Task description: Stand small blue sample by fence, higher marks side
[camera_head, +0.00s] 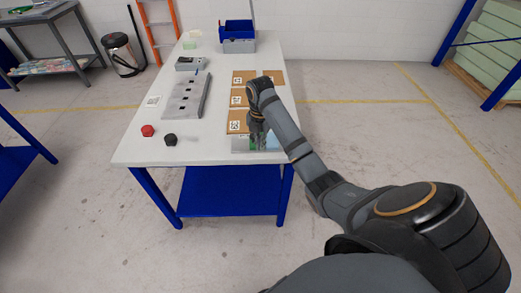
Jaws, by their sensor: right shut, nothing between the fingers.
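My right gripper (257,124) is shut and empty, pointing down over the near right part of the white table (215,135). Just below it is a grey tray or plate (242,150) with small greenish and pale bluish pieces, partly hidden by the gripper and arm. I cannot tell which piece is the small blue sample. A long grey plate (184,98) with several dark marks lies left of centre, with a raised strip along its right side that may be the fence. My left gripper is not in view.
Brown cards (237,121) with printed labels lie in a column beside my right arm. A red knob (148,131) and a black knob (171,139) stand at the near left.

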